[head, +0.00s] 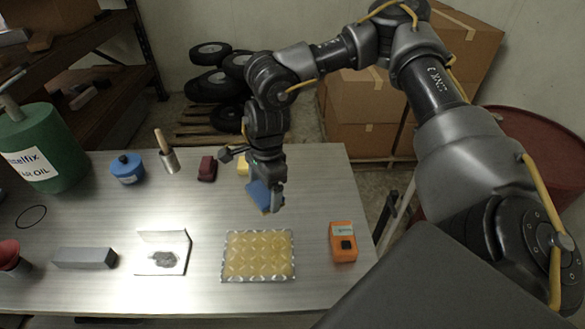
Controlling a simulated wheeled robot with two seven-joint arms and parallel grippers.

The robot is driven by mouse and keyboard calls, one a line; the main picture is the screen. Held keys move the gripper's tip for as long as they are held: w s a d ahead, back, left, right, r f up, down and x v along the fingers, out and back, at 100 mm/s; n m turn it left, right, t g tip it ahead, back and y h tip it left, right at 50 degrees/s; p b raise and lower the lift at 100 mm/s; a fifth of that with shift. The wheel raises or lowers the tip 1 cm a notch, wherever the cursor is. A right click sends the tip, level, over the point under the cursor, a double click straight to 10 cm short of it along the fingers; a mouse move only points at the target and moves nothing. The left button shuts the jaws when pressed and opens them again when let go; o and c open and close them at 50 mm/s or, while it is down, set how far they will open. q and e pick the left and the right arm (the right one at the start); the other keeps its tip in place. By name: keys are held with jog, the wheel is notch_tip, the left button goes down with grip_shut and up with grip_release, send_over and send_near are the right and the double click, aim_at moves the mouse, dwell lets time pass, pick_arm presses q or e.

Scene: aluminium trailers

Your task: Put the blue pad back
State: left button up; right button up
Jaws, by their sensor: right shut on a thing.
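The blue pad (259,194) is at the jaws of my right gripper (268,190), which is shut on it. The pad is tilted, with a thin tan edge along its lower side. It is over the far right part of the metal table; I cannot tell whether it touches the top. A finger covers part of its right side. My left gripper is not in view.
Mid-table is clear.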

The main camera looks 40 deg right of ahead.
jog(key=w+d+m+t+h+p, duration=0.1)
jog(key=d+m, duration=0.6)
jog(key=m, duration=0.6)
jog(key=m+h+b, duration=0.1)
jog(key=m, duration=1)
send_over(292, 170)
jog(key=f, duration=0.9)
jog(key=shift+s+a+f, duration=0.25)
jog(key=shift+s+a, duration=0.05)
jog(key=shift+w+d+f+b, duration=0.15)
jog(key=shift+f+b, duration=0.3)
jog(key=shift+f, duration=1.35)
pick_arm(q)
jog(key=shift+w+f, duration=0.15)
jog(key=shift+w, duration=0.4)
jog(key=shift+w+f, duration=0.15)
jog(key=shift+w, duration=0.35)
